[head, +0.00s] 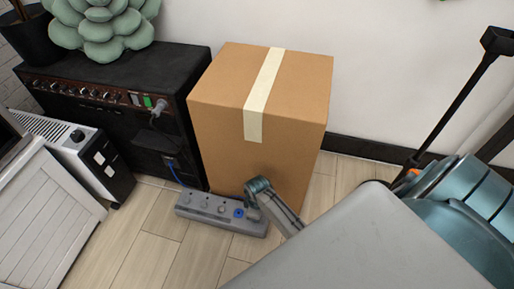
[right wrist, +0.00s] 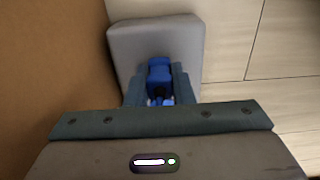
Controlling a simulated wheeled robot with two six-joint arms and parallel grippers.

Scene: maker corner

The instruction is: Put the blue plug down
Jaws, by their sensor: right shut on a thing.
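The blue plug (right wrist: 159,75) is between the teal fingers of my right gripper (right wrist: 160,88) in the right wrist view, and the gripper is shut on it. Beyond it lies the grey end of the power strip (right wrist: 155,32). In the head view my right gripper (head: 251,203) points down at the right end of the power strip (head: 206,212) on the floor, and a small blue patch shows beside the fingers. I cannot tell whether the plug touches the strip. My left gripper is out of view.
A cardboard box (head: 225,110) stands right behind the strip, close to my right gripper. A black amplifier (head: 120,115) stands to its left, with a blue cable (head: 176,176) running down to the strip. A white crate (head: 50,205) is at the left. Wood floor (head: 150,245) is clear in front.

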